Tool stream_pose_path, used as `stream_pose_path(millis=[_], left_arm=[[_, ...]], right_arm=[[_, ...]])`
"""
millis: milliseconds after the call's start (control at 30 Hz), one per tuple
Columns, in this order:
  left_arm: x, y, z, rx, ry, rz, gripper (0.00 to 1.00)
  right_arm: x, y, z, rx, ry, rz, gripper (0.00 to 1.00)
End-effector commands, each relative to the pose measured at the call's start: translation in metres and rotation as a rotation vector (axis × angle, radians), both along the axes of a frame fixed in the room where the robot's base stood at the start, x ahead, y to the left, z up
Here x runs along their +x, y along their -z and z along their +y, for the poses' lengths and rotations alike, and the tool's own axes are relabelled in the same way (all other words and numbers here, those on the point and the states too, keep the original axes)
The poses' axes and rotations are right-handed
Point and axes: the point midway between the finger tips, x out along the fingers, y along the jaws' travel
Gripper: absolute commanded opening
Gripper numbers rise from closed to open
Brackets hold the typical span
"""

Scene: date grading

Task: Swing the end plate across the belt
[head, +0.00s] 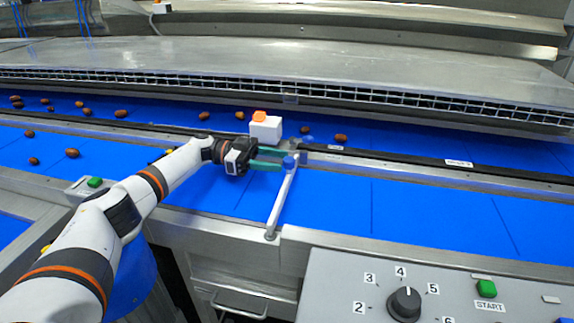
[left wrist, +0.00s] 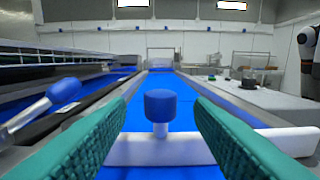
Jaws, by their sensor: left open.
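The end plate (head: 281,203) is a thin pale bar. It spans the near blue belt, from the front rail to the dark divider. A blue knob (head: 290,162) stands on its far end. My left gripper (head: 278,160) is open, its green fingers pointing right at the knob. In the left wrist view the blue knob (left wrist: 160,105) stands upright on the plate (left wrist: 165,149), centred in the gap between the fingers with space on both sides. I cannot tell how deep between the fingertips it is. My right gripper is not in view.
The near belt (head: 425,205) is bare right of the plate. Several brown dates lie on the belts at left and beyond the divider. A white box (head: 265,128) with an orange top stands behind my gripper. A control panel (head: 340,285) with a dial fills the front right.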

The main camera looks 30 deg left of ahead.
Motion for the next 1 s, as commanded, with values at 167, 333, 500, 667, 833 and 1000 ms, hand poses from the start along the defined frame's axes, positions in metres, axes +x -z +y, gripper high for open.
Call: stream_pose_path(millis=[167, 333, 500, 667, 833, 1000], left_arm=[[-0.005, 0.001, 0.023, 0.0, -0.001, 0.0, 0.48], [-0.007, 0.0, 0.029, 0.0, 0.001, 0.0, 0.48], [-0.007, 0.0, 0.029, 0.0, 0.001, 0.0, 0.48], [-0.007, 0.0, 0.029, 0.0, 0.001, 0.0, 0.48], [-0.007, -0.004, 0.029, 0.0, 0.002, 0.0, 0.48], [-0.007, -0.04, 0.029, -0.001, 0.001, -0.001, 0.48]], right_arm=[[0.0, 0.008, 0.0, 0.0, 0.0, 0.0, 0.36], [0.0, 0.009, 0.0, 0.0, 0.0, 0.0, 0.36], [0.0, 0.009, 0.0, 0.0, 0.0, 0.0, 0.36], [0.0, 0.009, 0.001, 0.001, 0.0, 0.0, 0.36], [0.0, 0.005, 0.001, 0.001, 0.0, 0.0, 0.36], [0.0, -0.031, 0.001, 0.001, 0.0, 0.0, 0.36]])
